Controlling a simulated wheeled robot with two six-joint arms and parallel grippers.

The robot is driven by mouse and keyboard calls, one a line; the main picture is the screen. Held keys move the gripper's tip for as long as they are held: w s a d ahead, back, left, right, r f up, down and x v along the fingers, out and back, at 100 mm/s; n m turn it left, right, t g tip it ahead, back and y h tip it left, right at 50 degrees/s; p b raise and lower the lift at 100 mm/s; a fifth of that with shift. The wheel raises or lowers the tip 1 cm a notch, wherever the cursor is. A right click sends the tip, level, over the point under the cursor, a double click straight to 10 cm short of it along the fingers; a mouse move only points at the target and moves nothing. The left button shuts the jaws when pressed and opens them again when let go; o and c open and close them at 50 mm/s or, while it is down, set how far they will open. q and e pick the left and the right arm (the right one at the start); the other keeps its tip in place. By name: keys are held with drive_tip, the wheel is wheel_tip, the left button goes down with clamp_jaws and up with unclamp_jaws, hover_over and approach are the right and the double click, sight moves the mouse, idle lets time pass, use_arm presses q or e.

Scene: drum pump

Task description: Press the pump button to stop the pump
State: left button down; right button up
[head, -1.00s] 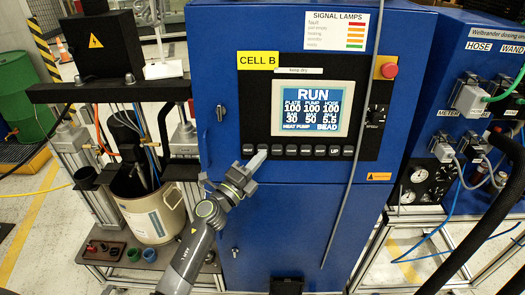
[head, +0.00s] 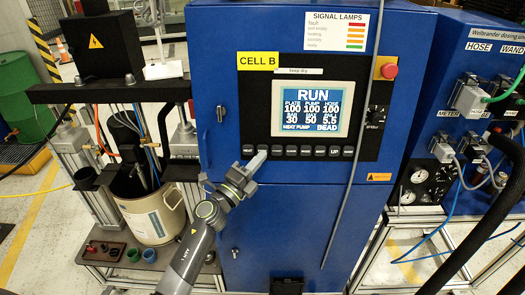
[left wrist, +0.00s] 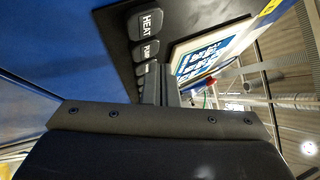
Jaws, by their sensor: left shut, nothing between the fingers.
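The blue control cabinet (head: 225,90) has a black panel with a lit screen (head: 311,109) that reads RUN. Below the screen is a row of dark buttons. The HEAT button (head: 248,150) is at the left end, and it also shows in the left wrist view (left wrist: 147,23). The PUMP button (left wrist: 149,52) is beside it. My left gripper (head: 259,157) is shut and empty. Its tip is in front of the PUMP button in the head view and covers most of it; I cannot tell whether it touches. My right gripper is not in view.
A red emergency stop (head: 389,71) and a speed knob (head: 376,115) are at the panel's right. A grey cable hangs down the cabinet front. The pump stand with a drum (head: 155,215) is on the left. A blue dosing unit (head: 440,90) is on the right.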

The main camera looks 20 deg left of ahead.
use_arm(q)
drive_tip(key=shift+w, duration=0.1)
idle(0.7)
drive_tip(key=shift+w+a+f, duration=0.1)
drive_tip(key=shift+w+a, duration=0.05)
drive_tip(key=shift+w, duration=0.15)
drive_tip(key=shift+w+a+b, duration=0.1)
drive_tip(key=shift+w+b, duration=0.3)
idle(0.7)
idle(0.3)
drive_tip(key=shift+s+d+p, duration=0.25)
drive_tip(key=shift+s+p, duration=0.35)
drive_tip(key=shift+s, duration=0.25)
drive_tip(key=s+p, duration=0.1)
drive_tip(key=s+d+p, duration=0.1)
drive_tip(key=s, duration=0.1)
drive_tip(key=s+r+p, duration=0.1)
drive_tip(key=shift+s+d, duration=0.15)
drive_tip(key=shift+s, duration=0.2)
